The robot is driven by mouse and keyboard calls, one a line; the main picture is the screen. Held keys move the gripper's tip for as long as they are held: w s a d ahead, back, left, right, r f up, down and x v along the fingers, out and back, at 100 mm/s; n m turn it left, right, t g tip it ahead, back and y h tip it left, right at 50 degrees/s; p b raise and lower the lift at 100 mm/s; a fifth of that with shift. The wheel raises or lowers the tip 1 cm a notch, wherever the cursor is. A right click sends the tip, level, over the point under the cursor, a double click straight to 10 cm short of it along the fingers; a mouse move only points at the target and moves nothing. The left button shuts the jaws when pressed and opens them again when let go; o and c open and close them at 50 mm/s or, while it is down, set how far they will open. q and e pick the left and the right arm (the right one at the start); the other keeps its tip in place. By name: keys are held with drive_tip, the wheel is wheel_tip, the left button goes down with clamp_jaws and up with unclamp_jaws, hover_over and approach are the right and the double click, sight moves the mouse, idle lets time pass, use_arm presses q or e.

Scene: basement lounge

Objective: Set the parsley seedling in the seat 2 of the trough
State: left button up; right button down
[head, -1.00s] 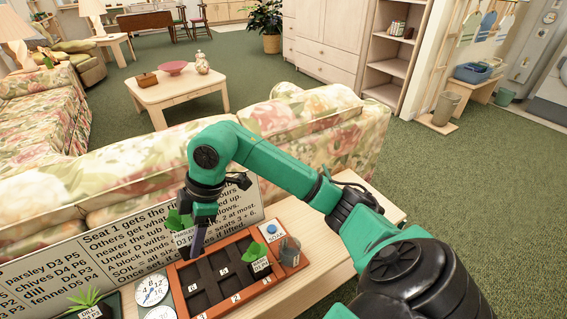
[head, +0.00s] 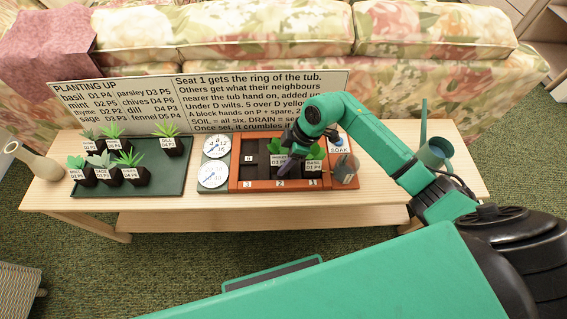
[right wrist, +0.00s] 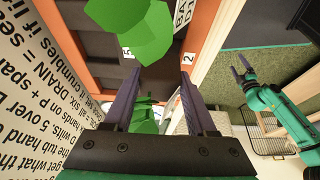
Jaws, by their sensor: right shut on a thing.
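The parsley seedling (head: 277,149), a leafy green plant in a dark labelled pot, is at the middle column of the brown trough (head: 240,185). My right gripper (head: 285,161) is shut on it; its leaves (right wrist: 146,112) show between the fingers in the right wrist view. The front-rim "2" label (right wrist: 188,60) is close to one finger. I cannot tell whether the pot touches the seat floor. The basil seedling (head: 313,153) stands in seat 1, to the right. My left gripper (right wrist: 242,68) is open and empty, away from the trough, in the right wrist view.
A dark green tray (head: 160,187) with several seedlings is at left. Two dials (head: 213,176) stand beside the trough. A text sign (head: 200,100) stands behind.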

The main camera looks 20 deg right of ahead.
wheel_tip(320, 180, down, 2)
drive_tip(key=shift+f, duration=0.15)
drive_tip(key=shift+f, duration=0.45)
drive_tip(key=shift+c, duration=1)
unclamp_jaws()
drive_tip(key=shift+f, duration=0.1)
drive_tip(key=shift+s, duration=0.1)
drive_tip(key=p+v, duration=0.1)
drive_tip(key=v, duration=1.2)
drive_tip(key=shift+r, duration=0.25)
